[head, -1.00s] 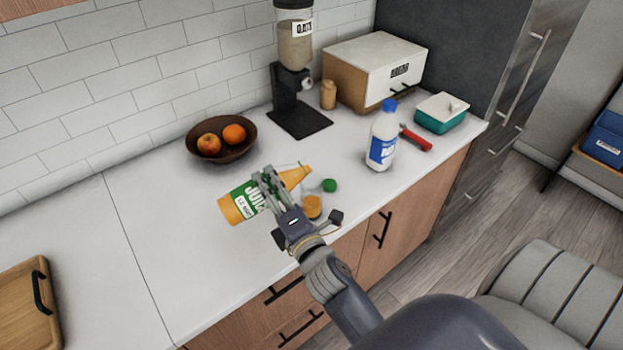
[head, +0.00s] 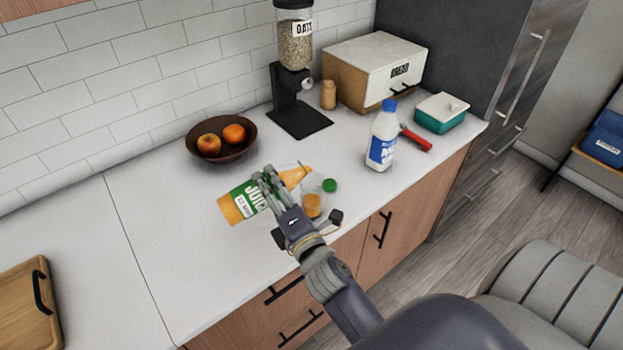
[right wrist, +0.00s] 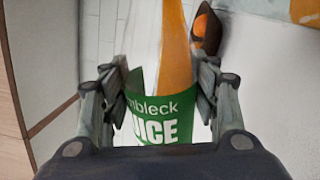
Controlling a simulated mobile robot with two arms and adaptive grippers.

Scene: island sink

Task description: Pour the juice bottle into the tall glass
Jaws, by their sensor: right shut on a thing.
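The juice bottle (head: 235,205), orange with a green label, is held tilted over the counter, its neck pointing right and slightly up in the head view. My right gripper (head: 268,187) is shut around its middle; the label also shows between the fingers in the right wrist view (right wrist: 160,117). The tall glass (head: 313,203) is clear, with orange juice in its lower part, and stands just right of the gripper below the bottle's neck. My gripper partly hides it. Whether juice is flowing cannot be told. My left gripper is not in view.
A green cap (head: 329,185) lies beside the glass. A milk bottle (head: 382,140), a red-handled tool (head: 416,138) and a teal butter dish (head: 440,115) stand to the right. A fruit bowl (head: 221,150) and oats dispenser (head: 290,85) are behind.

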